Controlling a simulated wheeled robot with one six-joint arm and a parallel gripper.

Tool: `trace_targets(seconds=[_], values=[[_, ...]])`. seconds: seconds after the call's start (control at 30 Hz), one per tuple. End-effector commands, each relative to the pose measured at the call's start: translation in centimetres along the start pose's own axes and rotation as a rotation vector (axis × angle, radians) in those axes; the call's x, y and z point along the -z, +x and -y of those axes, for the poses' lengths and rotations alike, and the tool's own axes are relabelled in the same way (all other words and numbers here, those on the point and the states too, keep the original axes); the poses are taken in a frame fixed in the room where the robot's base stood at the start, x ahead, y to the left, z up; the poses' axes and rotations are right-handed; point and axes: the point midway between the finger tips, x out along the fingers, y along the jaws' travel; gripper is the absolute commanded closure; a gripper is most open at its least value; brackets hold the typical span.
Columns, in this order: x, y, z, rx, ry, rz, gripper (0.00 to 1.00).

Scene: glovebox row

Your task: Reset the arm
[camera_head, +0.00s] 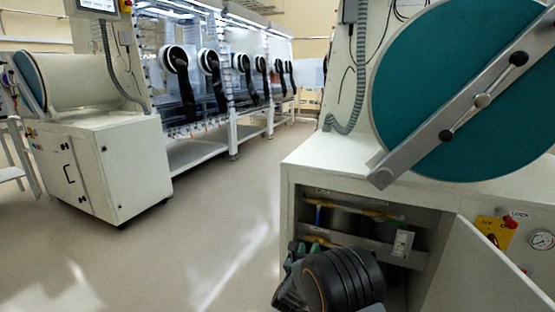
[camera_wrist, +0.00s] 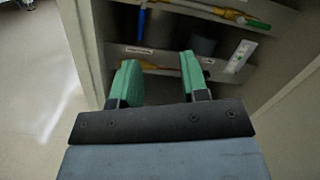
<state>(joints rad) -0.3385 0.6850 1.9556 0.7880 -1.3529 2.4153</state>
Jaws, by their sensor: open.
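My gripper shows in the wrist view (camera_wrist: 158,80), with two green fingers spread apart and nothing between them. It points toward the open compartment of the white cabinet (camera_head: 300,170). In the head view my dark arm covers the lower middle, in front of that compartment. Only a bit of green from the gripper (camera_head: 291,256) shows there, at the left of the arm. Whether the fingertips are inside the opening I cannot tell.
The compartment holds shelves (camera_head: 370,240) with coloured pipes and a small white box (camera_head: 403,243). Its open door (camera_head: 480,270) stands at the right. A large teal round hatch (camera_head: 440,90) is above. The floor (camera_head: 210,230) at the left is clear; gloveboxes (camera_head: 215,80) stand behind.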

Motion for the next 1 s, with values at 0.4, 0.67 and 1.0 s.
trace_targets(seconds=[0.4, 0.67, 1.0], values=[[-19.6, -0.1, 8.8, -0.612, -0.868, -0.023, 0.59], [-29.0, -7.8, 19.1, -1.143, -1.664, 0.292, 0.59], [-33.2, -17.2, 30.8, -1.655, -2.248, 0.783, 0.59]])
